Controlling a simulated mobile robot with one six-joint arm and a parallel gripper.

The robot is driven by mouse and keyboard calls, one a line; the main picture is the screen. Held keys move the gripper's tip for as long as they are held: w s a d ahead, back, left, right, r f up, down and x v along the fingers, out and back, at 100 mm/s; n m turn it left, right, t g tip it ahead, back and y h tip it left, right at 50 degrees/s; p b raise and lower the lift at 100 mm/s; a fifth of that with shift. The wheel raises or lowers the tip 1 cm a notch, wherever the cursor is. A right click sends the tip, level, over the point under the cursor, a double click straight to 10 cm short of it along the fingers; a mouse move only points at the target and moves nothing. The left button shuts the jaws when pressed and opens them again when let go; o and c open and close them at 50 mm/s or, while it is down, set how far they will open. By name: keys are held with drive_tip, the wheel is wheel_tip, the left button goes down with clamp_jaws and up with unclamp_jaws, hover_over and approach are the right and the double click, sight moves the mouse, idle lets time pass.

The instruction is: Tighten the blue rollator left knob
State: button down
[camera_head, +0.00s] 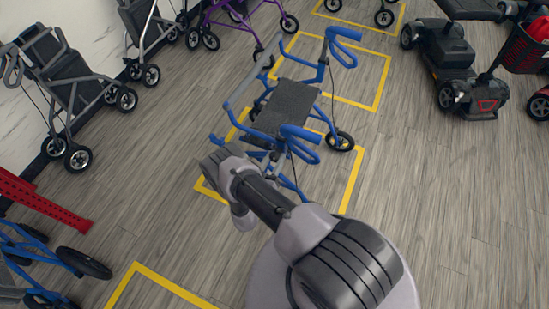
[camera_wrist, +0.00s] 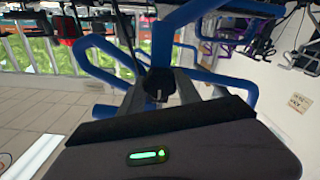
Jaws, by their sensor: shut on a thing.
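The blue rollator (camera_head: 283,107) stands upright on the floor, with a dark seat, blue frame and looped blue handles. My gripper (camera_wrist: 160,94) is at its near side, among the blue tubes. In the wrist view its two grey fingers are closed on a small dark part, seemingly the left knob (camera_wrist: 159,82), with blue tubes (camera_wrist: 190,75) close behind. In the head view my wrist covers the knob and the fingertips. Whether the knob is tight cannot be seen.
Yellow floor lines (camera_head: 353,180) run around the rollator. A grey rollator (camera_head: 70,85) stands at the left, another blue one (camera_head: 40,262) at the lower left by a red strip (camera_head: 45,205). A dark scooter (camera_head: 455,70) stands at the upper right. The floor at the right is clear.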

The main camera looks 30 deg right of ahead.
idle(0.4)
drive_tip(key=c, duration=0.8)
unclamp_jaws()
drive_tip(key=shift+c, duration=0.2)
drive_tip(key=shift+a, duration=0.1)
drive_tip(key=p+v, duration=0.2)
drive_tip(key=v, duration=1.5)
drive_tip(key=shift+s+a, duration=0.1)
drive_tip(key=shift+s, duration=0.05)
